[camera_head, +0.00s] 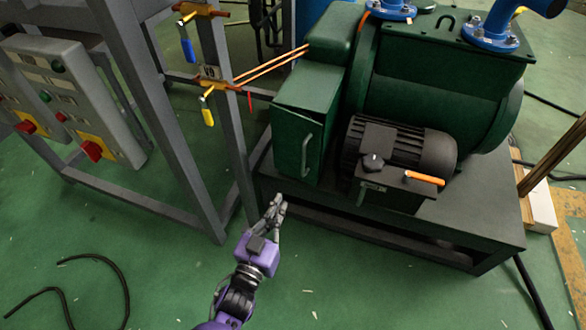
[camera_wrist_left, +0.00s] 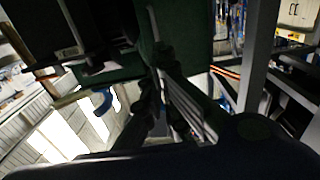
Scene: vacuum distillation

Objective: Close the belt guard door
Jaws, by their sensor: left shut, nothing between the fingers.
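The belt guard is a green box on the left side of the green pump. Its door (camera_head: 291,146) faces the front left and has a vertical bar handle (camera_head: 307,155). I cannot tell for sure how far the door stands from its frame. My left gripper (camera_head: 277,206) is shut and empty, in front of and below the door, apart from the handle in the head view. In the left wrist view the dark fingers (camera_wrist_left: 165,95) point away from the camera, with green panels beyond them. My right gripper is not in view.
A black motor (camera_head: 400,150) with an orange-handled part sits right of the guard. The dark base frame (camera_head: 390,225) runs below. A grey metal frame (camera_head: 180,140) with valves and a control panel (camera_head: 70,95) stand left. The green floor (camera_head: 360,290) in front is mostly clear.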

